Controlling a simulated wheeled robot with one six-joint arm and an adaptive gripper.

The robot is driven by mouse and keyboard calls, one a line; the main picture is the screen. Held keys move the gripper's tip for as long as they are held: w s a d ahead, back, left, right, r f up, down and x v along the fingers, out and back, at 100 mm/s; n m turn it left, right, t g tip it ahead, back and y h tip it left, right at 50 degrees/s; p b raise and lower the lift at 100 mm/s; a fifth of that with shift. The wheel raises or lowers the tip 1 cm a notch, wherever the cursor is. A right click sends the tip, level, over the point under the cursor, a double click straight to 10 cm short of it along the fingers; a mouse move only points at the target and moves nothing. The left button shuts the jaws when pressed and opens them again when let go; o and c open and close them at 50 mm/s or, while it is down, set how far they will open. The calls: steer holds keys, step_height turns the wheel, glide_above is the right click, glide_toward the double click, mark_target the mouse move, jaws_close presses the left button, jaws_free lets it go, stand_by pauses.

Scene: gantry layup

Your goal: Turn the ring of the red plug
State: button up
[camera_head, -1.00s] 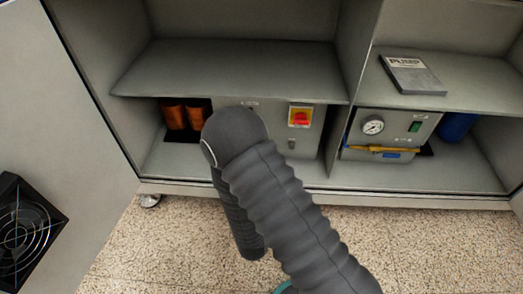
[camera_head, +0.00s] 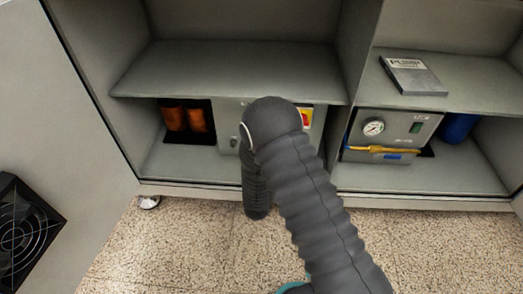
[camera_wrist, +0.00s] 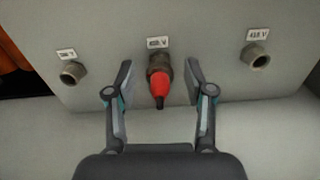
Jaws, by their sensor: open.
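The red plug (camera_wrist: 160,84) sits in the middle socket of a grey panel in the wrist view, under a small white label. A dark brownish ring (camera_wrist: 158,63) is around it at the panel end, and its black tip points towards me. My gripper (camera_wrist: 159,75) is open, with one finger on each side of the plug and ring. Gaps show between the fingers and the plug, so neither seems to touch it. In the head view my arm hides the plug and the gripper.
Bare sockets flank the plug at left (camera_wrist: 73,72) and right (camera_wrist: 257,56). The grey panel box (camera_head: 228,120) stands in a cabinet bay under a shelf (camera_head: 230,72). Orange-brown coils (camera_head: 185,117) stand left of it. A divider and gauge box (camera_head: 392,133) are to the right.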

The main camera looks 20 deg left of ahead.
steer(key=shift+w+a, duration=0.1)
steer(key=shift+w, duration=0.2)
jaws_close()
